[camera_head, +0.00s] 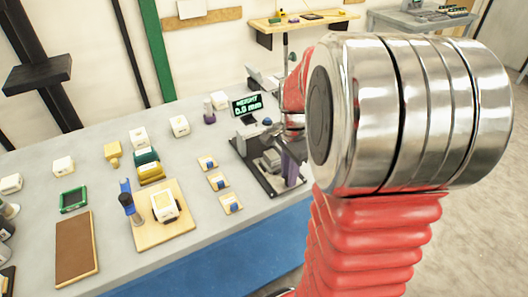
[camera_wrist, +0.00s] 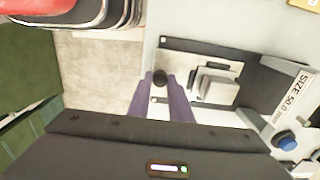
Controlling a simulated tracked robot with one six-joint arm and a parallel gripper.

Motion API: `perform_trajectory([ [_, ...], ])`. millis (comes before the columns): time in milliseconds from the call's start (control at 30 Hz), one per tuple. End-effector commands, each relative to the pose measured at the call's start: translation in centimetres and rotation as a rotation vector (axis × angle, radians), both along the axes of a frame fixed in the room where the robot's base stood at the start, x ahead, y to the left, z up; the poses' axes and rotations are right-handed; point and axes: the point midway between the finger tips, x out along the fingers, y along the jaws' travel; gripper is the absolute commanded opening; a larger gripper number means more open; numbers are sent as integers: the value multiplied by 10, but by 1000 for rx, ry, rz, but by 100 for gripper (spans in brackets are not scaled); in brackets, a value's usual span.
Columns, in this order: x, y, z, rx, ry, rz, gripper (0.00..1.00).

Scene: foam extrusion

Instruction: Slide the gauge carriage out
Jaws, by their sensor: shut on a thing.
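The gauge (camera_head: 268,180) stands at the right end of the bench in the head view, a dark base with grey parts on it. Its screen (camera_head: 247,104) shows a height that seems to read 0.0 mm. In the wrist view the gauge carriage (camera_wrist: 214,88) is a pale grey block on a light plate within the dark base. My gripper (camera_wrist: 160,88) has its purple fingers on either side of a small dark round knob (camera_wrist: 160,77) at the plate's left end, and is shut on it. In the head view my arm partly hides the gauge.
Three small blocks on wooden pads (camera_head: 218,181) lie left of the gauge. A wooden board (camera_head: 177,232) with a white block and a blue-handled tool lies further left. A white label reading SIZE 50.0 (camera_wrist: 293,97) is at the wrist view's right. Floor (camera_wrist: 88,75) shows left of the fingers.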

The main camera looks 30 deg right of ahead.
Motion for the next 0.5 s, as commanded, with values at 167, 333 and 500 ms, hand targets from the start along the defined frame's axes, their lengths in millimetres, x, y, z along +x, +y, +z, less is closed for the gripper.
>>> perform_trajectory([
  [167, -5, -1, 2, -4, -3, -1, 2],
  [333, -9, -1, 2, -4, -3, -1, 2],
  [500, -14, 0, 1, -4, -3, -1, 2],
])
